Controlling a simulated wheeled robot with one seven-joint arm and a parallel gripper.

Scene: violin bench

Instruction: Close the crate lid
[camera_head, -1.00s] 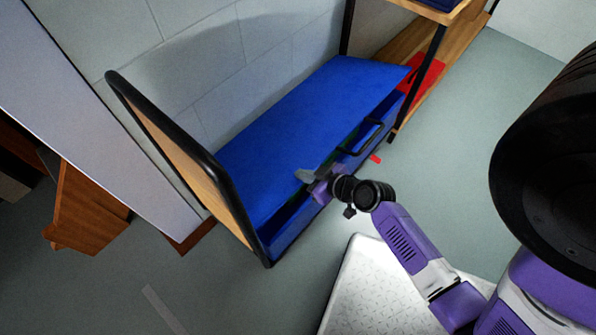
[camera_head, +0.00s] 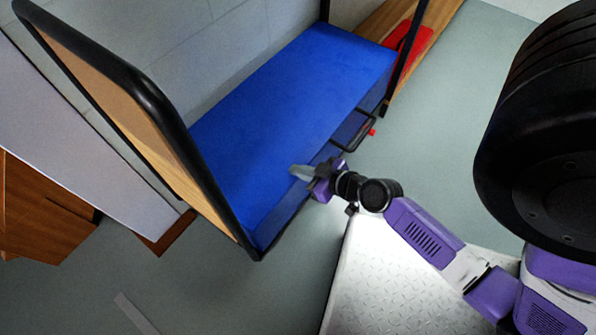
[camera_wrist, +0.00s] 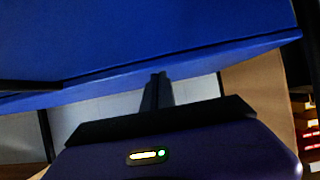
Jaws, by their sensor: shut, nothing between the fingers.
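The blue crate lid (camera_head: 285,100) lies flat or nearly flat across the top of the blue crate (camera_head: 373,97). I see no clear gap along its front edge, but my gripper hides part of it. The crate's dark handle (camera_head: 354,132) is on the front wall. My gripper (camera_head: 300,172) is shut and empty, its fingertips over or against the lid's front edge. In the wrist view the shut fingers (camera_wrist: 158,84) point at the blue edge of the lid (camera_wrist: 170,45); contact cannot be told.
The crate stands in a rack with a black-framed wooden end panel (camera_head: 120,100) at left and a black post (camera_head: 405,55) at right. A red object (camera_head: 405,38) lies on a wooden board behind the post. Grey floor (camera_head: 450,120) is open to the right.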

